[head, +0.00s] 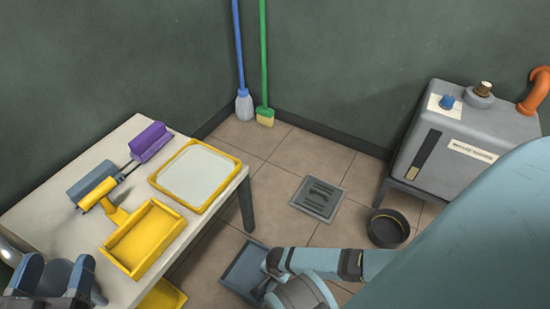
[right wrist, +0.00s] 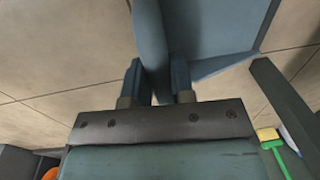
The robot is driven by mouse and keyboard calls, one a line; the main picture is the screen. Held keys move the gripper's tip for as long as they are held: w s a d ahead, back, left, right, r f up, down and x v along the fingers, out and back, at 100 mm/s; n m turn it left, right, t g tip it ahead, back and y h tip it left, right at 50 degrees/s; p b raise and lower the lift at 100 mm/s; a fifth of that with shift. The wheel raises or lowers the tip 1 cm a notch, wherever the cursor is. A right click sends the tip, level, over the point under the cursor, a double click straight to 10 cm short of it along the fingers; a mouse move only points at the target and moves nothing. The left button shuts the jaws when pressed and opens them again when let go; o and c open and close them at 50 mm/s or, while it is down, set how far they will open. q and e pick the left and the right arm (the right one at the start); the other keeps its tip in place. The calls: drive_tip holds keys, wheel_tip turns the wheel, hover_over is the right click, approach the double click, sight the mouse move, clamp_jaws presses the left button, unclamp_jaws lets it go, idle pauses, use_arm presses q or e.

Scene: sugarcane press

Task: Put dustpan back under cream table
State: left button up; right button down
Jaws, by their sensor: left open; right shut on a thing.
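A blue-grey dustpan (head: 243,268) is low by the floor, just right of the cream table (head: 122,143). My right gripper (head: 268,280) is shut on its handle. In the right wrist view the dustpan (right wrist: 215,28) lies ahead of the right gripper (right wrist: 158,85), with the handle between the two fingers. Whether the pan touches the floor is unclear. My left gripper (head: 57,275) is open and empty over the table's near left corner. Most of the space under the table is hidden by its top.
A table leg (head: 246,203) stands close to the dustpan. A yellow thing (head: 163,296) shows low beside the table's edge. Yellow trays (head: 150,238) and brushes lie on the tabletop. A floor drain (head: 319,197), black bowl (head: 388,228) and grey machine (head: 450,150) are to the right.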

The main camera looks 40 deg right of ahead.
use_arm(q)
drive_tip(key=shift+f, duration=0.1)
use_arm(e)
drive_tip(key=shift+f, duration=0.1)
drive_tip(key=c, duration=1)
unclamp_jaws()
drive_tip(key=shift+r, duration=0.35)
drive_tip(key=r+p, duration=0.1)
drive_tip(key=r, duration=0.1)
drive_tip(key=r+p, duration=0.3)
drive_tip(key=r, duration=0.1)
drive_tip(key=shift+s+r+p, duration=0.3)
drive_tip(key=shift+r+p, duration=0.05)
drive_tip(key=shift+p, duration=0.05)
use_arm(q)
drive_tip(key=r+n, duration=0.1)
drive_tip(key=s+d+r+n+p, duration=0.1)
drive_tip(key=s+n+p, duration=0.1)
drive_tip(key=shift+s+d+r+n+g+y, duration=0.2)
drive_tip(key=shift+s+r+n+g+y, duration=0.1)
drive_tip(key=shift+r, duration=0.1)
use_arm(e)
drive_tip(key=r, duration=0.4)
drive_tip(key=shift+s+d+r, duration=0.15)
drive_tip(key=shift+s+r, duration=0.05)
drive_tip(key=shift+r, duration=0.2)
